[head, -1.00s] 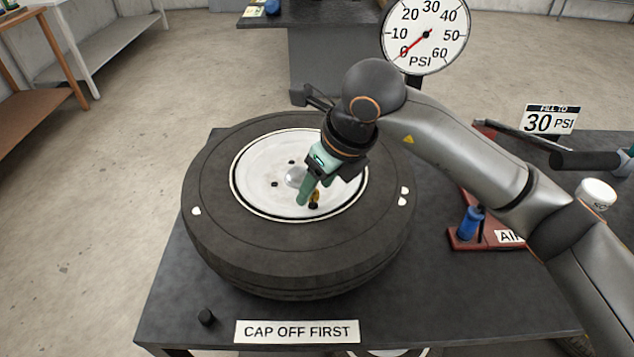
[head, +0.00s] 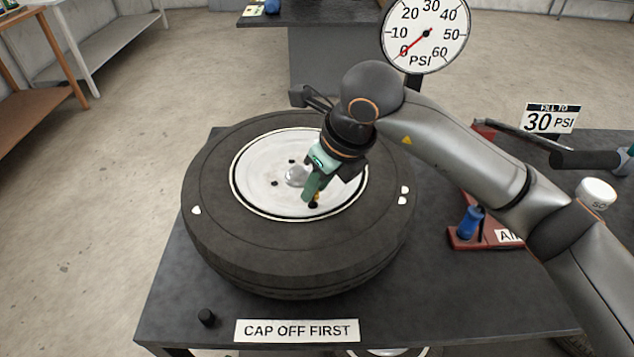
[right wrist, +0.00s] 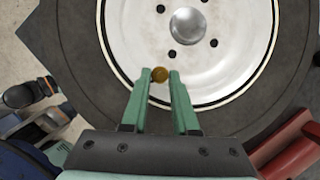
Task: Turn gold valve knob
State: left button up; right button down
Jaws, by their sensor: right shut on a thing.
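The gold valve knob (right wrist: 160,74) shows between the two green fingertips of my right gripper (right wrist: 160,76) in the right wrist view. The gripper is shut on it. In the head view my right gripper (head: 310,194) reaches down over the white wheel rim (head: 255,160), and a bit of gold (head: 316,196) shows beside its fingers above a black valve base (head: 312,205). The tire (head: 225,245) lies flat on the dark table. My left gripper is not in view.
A black cap (head: 206,317) lies at the table's front left, beside a "CAP OFF FIRST" sign (head: 297,331). A PSI gauge (head: 425,35) stands behind with its needle near 0. A red stand with a blue part (head: 470,222) and a "30 PSI" sign (head: 550,120) are at right.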

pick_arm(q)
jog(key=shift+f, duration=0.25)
pick_arm(e)
jog(key=shift+n, duration=0.3)
jog(key=shift+w+d+n+b, duration=0.1)
jog(key=shift+n+b, duration=0.4)
jog(key=shift+b, duration=0.15)
jog(key=shift+n+g+y+b, duration=0.4)
jog(key=shift+n+g+b, duration=0.1)
jog(key=shift+n, duration=0.3)
jog(key=shift+w+n+g, duration=0.1)
jog(key=shift+n+g, duration=0.2)
jog(key=shift+n, duration=0.6)
jog(key=shift+w+n+g+y+b, duration=0.1)
jog(key=shift+n+g+y+b, duration=0.25)
jog(key=shift+n, duration=0.55)
jog(key=n, duration=0.2)
jog(key=n+g, duration=0.1)
jog(key=shift+w+r+n+g, duration=0.1)
jog(key=shift+n+g, duration=0.15)
jog(key=shift+n, duration=0.15)
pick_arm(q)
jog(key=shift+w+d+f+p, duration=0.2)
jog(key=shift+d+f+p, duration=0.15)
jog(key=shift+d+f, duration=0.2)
pick_arm(e)
jog(key=shift+n+g, duration=0.3)
jog(key=shift+n, duration=0.4)
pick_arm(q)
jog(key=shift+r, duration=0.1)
